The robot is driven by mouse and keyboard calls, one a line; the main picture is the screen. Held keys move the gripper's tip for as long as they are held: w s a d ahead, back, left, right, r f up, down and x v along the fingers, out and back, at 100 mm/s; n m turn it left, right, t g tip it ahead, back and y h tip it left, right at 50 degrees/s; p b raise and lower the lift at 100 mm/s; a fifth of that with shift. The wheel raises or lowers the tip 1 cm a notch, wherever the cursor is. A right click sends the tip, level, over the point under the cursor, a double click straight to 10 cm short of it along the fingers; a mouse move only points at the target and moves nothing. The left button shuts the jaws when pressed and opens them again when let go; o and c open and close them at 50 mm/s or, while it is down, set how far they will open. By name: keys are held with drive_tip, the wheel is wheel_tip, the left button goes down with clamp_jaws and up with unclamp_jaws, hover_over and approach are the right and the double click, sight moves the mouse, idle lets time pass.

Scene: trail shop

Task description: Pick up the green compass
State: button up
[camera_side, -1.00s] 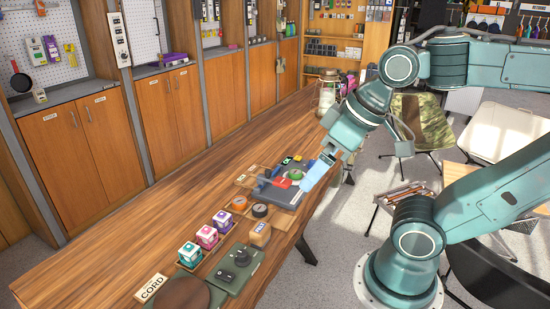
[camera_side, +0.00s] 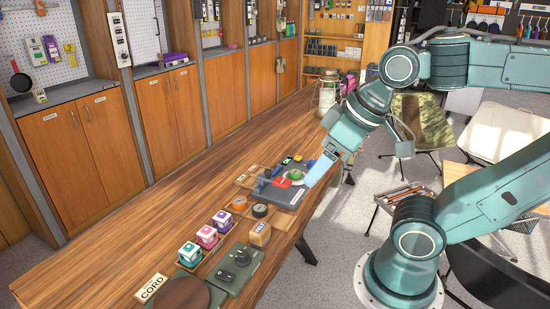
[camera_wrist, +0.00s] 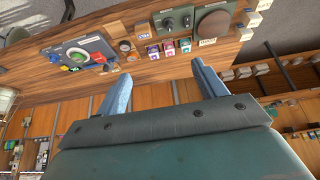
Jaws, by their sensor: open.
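The green compass (camera_side: 295,174) is a small round green thing on a dark grey tray (camera_side: 285,197) on the wooden counter, beside a red piece. In the wrist view a round green thing (camera_wrist: 78,57) shows on the tray at upper left, small and hard to make out. My gripper (camera_side: 308,183) is just right of the compass in the side view, its pale blue fingers angled down. In the wrist view the fingers of my gripper (camera_wrist: 160,76) are wide apart with nothing between them.
A red piece (camera_side: 283,182) lies close to the compass. Orange and black round compasses (camera_side: 260,210), several small boxes (camera_side: 207,237) and an olive case (camera_side: 235,268) stand nearer on the counter. A lantern (camera_side: 327,95) stands farther back. The counter's left side is clear.

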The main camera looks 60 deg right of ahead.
drive_tip(key=w+d+r+m+g, duration=0.1)
drive_tip(key=w+d+r, duration=0.2)
drive_tip(key=w+d, duration=0.45)
drive_tip(key=m+g, duration=0.4)
drive_tip(key=g, duration=0.1)
hover_over(296, 170)
wheel_tip(296, 170, down, 16)
drive_tip(key=f, duration=0.1)
drive_tip(key=shift+a+r, duration=0.1)
drive_tip(key=shift+r, duration=0.1)
drive_tip(key=shift+f, duration=0.1)
drive_tip(key=shift+f, duration=4.15)
